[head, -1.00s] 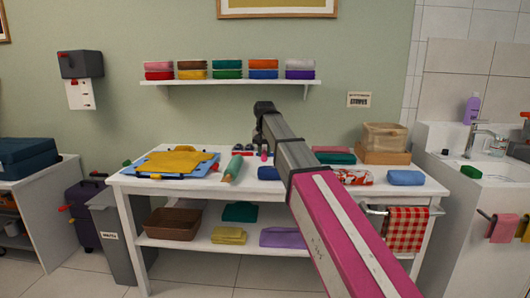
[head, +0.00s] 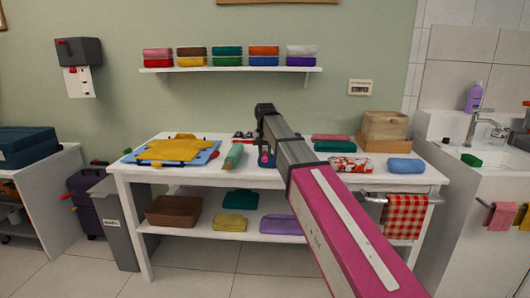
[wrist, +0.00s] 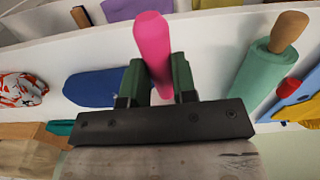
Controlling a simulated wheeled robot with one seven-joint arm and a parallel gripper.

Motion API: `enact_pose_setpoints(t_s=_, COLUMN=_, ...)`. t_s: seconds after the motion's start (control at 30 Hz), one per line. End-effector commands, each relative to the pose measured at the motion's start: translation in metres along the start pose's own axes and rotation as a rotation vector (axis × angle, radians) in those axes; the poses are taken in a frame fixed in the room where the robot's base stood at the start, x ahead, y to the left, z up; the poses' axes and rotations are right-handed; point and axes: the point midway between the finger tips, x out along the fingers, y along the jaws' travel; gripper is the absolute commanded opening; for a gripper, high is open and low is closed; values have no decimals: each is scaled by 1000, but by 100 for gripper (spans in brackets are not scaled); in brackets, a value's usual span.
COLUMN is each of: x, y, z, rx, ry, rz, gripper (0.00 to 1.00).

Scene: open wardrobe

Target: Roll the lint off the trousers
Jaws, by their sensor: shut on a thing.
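My gripper (wrist: 158,82) is shut on a pink handle (wrist: 152,35), which points up in the wrist view. The rest of what it holds is hidden; I cannot tell whether it is the lint roller. In the head view the pink piece (head: 264,157) shows below the end of my arm, above the white table. A dark blue flat cloth (wrist: 105,87) lies beside it, left of the fingers in the wrist view. I cannot tell whether this cloth is the trousers, and no lint is clear on it.
A green roll (head: 233,157) with a wooden end lies left of my gripper. A yellow cloth (head: 178,149) lies on a blue board further left. Right are a red-patterned cloth (head: 350,165), a blue folded cloth (head: 405,165) and wooden boxes (head: 384,128). Folded cloths fill the wall shelf (head: 230,69).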

Motion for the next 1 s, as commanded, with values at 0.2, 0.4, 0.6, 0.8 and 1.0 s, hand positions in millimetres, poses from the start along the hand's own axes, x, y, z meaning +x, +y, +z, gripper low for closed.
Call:
enact_pose_setpoints(t_s=0.2, x=0, y=0, z=0, rx=0, ry=0, rz=0, gripper=0)
enact_pose_setpoints(t_s=0.4, x=0, y=0, z=0, rx=0, ry=0, rz=0, gripper=0)
enact_pose_setpoints(t_s=0.6, x=2, y=0, z=0, rx=0, ry=0, rz=0, gripper=0)
enact_pose_setpoints(t_s=0.8, x=5, y=0, z=0, rx=0, ry=1, rz=0, gripper=0)
enact_pose_setpoints(t_s=1.0, x=7, y=0, z=0, rx=0, ry=1, rz=0, gripper=0)
